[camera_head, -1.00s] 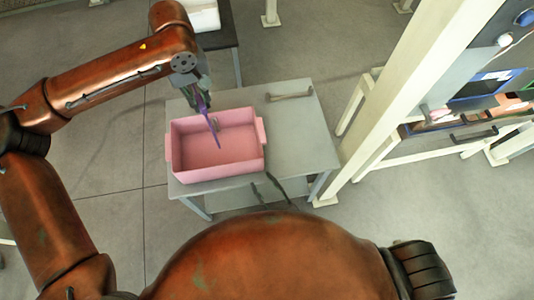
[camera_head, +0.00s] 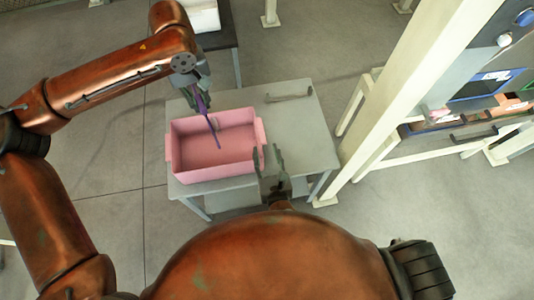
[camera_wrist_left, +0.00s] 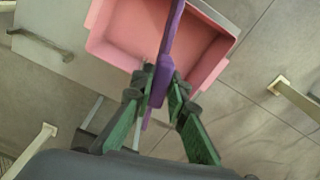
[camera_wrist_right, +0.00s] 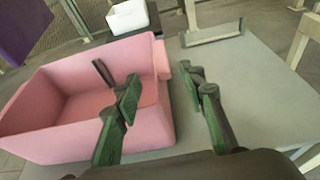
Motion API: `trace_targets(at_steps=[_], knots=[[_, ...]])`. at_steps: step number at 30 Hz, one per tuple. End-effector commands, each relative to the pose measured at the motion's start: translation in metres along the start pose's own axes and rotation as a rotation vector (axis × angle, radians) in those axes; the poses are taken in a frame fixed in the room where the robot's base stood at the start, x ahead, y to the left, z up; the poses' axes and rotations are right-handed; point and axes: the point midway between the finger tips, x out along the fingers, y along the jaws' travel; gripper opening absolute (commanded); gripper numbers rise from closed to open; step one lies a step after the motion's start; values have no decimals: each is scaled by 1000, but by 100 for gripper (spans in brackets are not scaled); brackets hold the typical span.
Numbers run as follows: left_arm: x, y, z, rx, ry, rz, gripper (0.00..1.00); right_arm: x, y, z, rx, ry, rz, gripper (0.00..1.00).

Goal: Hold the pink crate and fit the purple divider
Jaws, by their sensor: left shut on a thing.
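The pink crate (camera_head: 190,172) sits upright and open on a grey table. My left gripper (camera_head: 203,98) is shut on the thin purple divider (camera_head: 212,125), which hangs tilted above the crate's inside. In the left wrist view the divider (camera_wrist_left: 172,30) stands between the fingers (camera_wrist_left: 160,92), with the crate (camera_wrist_left: 112,42) beyond. My right gripper (camera_head: 268,158) is open and empty at the crate's right end. In the right wrist view one finger is over the crate's inside and the other outside, with the crate's end wall (camera_wrist_right: 160,100) between the open fingers (camera_wrist_right: 168,95).
The grey table (camera_head: 300,140) has free room right of the crate. A grey bar-like handle (camera_head: 290,97) lies at its back. A white bin (camera_head: 202,14) on a dark stand is behind. A cream post (camera_head: 400,95) rises to the right.

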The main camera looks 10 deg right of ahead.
Motion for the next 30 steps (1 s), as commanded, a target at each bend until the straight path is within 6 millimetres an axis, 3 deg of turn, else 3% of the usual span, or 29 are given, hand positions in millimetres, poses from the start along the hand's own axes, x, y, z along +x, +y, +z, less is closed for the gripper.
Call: trace_targets(at_steps=[12, 18, 30], knots=[[0, 0, 0, 0, 0, 0, 0, 73, 0, 1, 0, -2, -2, 38], [0, 0, 0, 0, 0, 0, 0, 100, 0, 0, -1, -2, -1, 38], [0, 0, 0, 0, 0, 0, 0, 112, 0, 0, 1, -2, -1, 38]])
